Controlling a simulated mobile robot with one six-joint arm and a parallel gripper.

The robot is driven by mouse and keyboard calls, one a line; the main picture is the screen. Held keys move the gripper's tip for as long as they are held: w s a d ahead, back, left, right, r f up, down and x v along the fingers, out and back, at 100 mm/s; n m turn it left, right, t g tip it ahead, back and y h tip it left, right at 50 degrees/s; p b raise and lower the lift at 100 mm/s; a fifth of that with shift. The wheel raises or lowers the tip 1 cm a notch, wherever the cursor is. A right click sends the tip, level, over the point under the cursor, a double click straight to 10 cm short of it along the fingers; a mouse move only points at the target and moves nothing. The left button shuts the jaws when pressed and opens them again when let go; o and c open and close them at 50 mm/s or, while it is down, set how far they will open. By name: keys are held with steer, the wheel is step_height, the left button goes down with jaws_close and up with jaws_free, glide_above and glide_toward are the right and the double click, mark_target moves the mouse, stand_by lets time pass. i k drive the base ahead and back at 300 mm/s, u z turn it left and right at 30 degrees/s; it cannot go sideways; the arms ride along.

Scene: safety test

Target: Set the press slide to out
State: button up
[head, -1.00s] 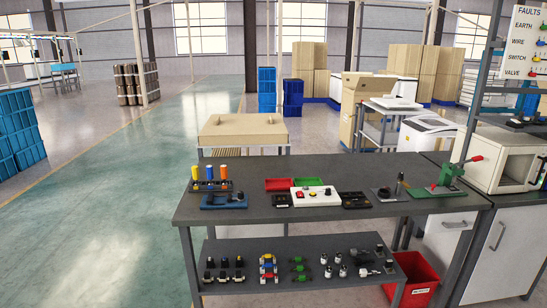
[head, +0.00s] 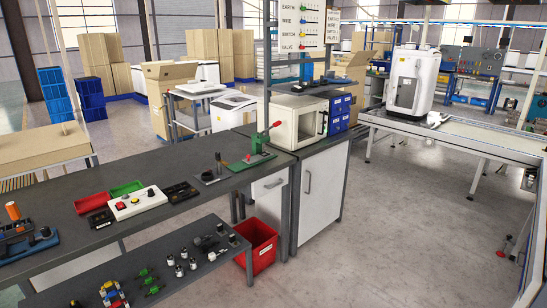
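A small green hand press (head: 261,143) stands at the right end of the dark workbench in the head view. It has a green base plate, an upright column and a lever with a red knob (head: 277,124). A small red part (head: 247,158) sits low on its base, at the left. The press is too small in the picture to tell the slide's position. My gripper is not in view.
The dark workbench (head: 218,183) carries a white control box (head: 138,203) and green and red trays. A white oven-like box (head: 296,121) stands right of the press. A red bin (head: 256,247) is on the floor below. Floor is open at the right.

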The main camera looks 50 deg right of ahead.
mark_target(250, 160)
steer(key=z, duration=4.5)
steer(key=i, duration=0.1)
steer(key=u, duration=3.05)
steer(key=k, duration=0.9)
steer(key=u, duration=0.15)
steer(key=i, duration=0.85)
